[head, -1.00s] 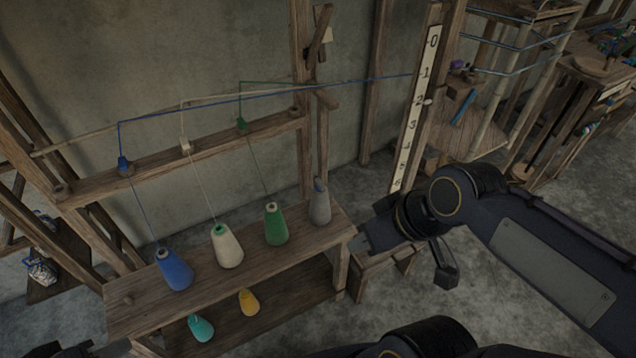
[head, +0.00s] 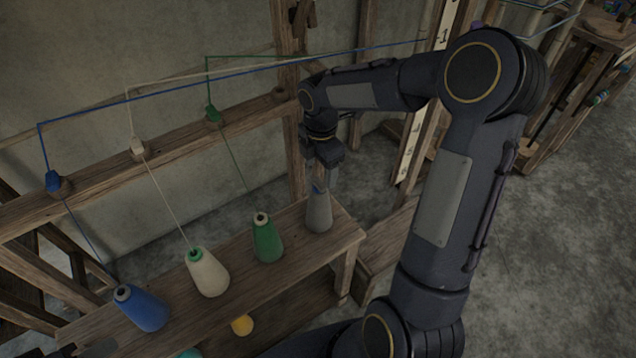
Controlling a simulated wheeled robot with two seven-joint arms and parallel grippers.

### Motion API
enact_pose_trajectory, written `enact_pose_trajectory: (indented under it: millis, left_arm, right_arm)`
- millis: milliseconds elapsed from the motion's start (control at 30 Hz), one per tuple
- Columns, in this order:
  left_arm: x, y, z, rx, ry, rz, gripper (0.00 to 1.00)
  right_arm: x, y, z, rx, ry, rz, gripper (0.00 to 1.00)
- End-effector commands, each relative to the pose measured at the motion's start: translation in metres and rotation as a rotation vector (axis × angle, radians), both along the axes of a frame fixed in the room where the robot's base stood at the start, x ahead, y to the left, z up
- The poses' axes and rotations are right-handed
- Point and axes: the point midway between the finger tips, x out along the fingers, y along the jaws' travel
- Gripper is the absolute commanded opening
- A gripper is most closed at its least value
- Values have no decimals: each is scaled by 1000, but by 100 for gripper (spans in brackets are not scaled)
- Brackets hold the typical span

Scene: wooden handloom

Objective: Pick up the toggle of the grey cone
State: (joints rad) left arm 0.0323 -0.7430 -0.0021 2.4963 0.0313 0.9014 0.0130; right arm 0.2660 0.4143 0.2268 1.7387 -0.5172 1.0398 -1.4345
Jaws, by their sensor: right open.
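The grey cone (head: 319,214) stands upright at the right end of the wooden shelf (head: 343,246). Its top shows a small bluish part, probably the toggle (head: 318,189), partly hidden by my gripper. My right gripper (head: 325,184) points down right over the cone's top. It is open, with its fingers close to the toggle; I cannot tell if they touch it. My left gripper is not in view.
Green (head: 267,238), cream (head: 207,272) and blue (head: 141,308) cones stand left of the grey one. Their threads rise to toggles on the beam (head: 170,150). A yellow cone (head: 242,324) sits on the lower shelf. A blue thread runs behind my right arm.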

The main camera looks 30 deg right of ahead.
Motion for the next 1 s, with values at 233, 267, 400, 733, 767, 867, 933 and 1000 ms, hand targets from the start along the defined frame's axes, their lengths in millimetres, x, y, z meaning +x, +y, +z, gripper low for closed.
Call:
enact_pose_trajectory:
  millis: [233,267,400,733,767,867,933,1000]
  left_arm:
    - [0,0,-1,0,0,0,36]
    - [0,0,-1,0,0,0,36]
    - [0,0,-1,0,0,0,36]
    - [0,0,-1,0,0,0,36]
    - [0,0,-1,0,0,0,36]
    - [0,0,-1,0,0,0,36]
    - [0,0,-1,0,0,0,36]
    - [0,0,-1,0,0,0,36]
  right_arm:
    - [1,-2,-38,1,4,-2,67]
    - [1,-2,-41,1,2,-2,67]
    - [1,-2,-48,0,1,-2,67]
    - [2,-2,-48,0,0,-2,49]
    - [2,-2,-48,0,0,-2,45]
    - [2,-2,-48,0,0,-2,32]
    - [2,-2,-48,0,0,-2,23]
    - [2,-2,-48,0,0,-2,20]
